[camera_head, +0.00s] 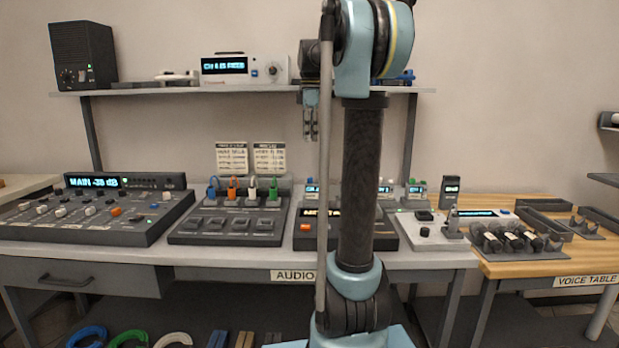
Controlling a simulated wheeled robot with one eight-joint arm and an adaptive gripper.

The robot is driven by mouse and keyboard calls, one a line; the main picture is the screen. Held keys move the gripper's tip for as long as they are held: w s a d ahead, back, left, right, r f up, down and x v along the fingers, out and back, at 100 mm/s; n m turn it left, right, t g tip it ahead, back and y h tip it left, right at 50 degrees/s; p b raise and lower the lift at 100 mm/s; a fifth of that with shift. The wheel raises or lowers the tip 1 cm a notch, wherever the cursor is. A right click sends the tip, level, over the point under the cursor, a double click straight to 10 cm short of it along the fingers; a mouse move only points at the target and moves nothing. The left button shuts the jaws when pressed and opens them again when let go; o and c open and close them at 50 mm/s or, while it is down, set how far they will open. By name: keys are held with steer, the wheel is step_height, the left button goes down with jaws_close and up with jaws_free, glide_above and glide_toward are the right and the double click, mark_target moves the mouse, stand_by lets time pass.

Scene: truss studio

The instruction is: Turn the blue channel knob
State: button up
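A mixing console (95,218) with several white knobs and one orange knob stands at the left of the bench. A blue-topped plug or knob (212,190) stands at the left of a coloured row on the dark panel (225,240) right of the console. My gripper (310,133) hangs fingers down below the upper shelf, right of that panel and above the bench, touching no knob. Its fingers look close together; whether they are open is too small to tell. My arm hides part of the unit behind it.
An upper shelf (180,90) carries a speaker (83,55) and a white display unit (245,69). A white device (428,232) stands at the bench's right end. A wooden table (525,266) adjoins on the right. The bench's front edge (225,258) is clear.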

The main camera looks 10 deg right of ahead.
mark_target(310, 180)
step_height(310, 180, down, 16)
steer(key=shift+r, duration=0.25)
stand_by(0.4)
jaws_close()
